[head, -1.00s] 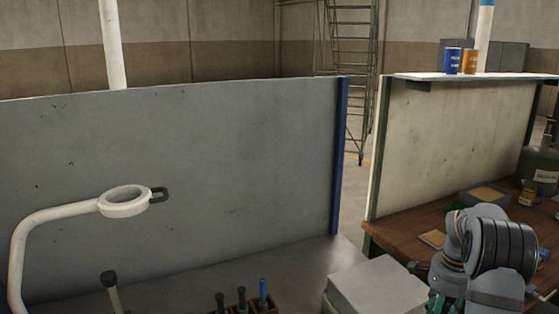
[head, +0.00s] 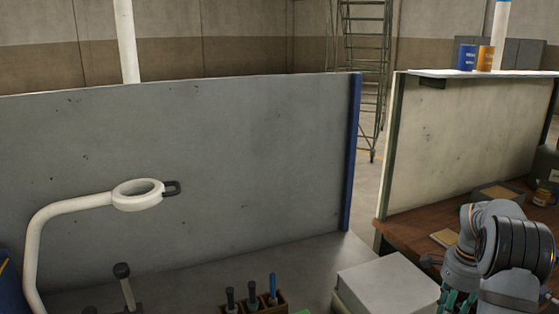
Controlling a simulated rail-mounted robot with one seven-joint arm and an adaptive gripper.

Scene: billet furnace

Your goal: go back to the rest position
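My arm shows at the lower right of the head view, bent downward in front of the wooden bench (head: 407,232). Teal parts at its lower end, which look like my gripper (head: 456,301), are cut off by the bottom edge of the picture. I cannot see the fingertips, whether they are open or shut, or whether anything is between them.
A light grey box (head: 388,287) stands left of my arm. A magnifier lamp (head: 138,195) and a holder with several tools (head: 255,301) are on the grey bench. A grey panel (head: 200,170) and a cream panel (head: 460,140) stand behind, with a gap between.

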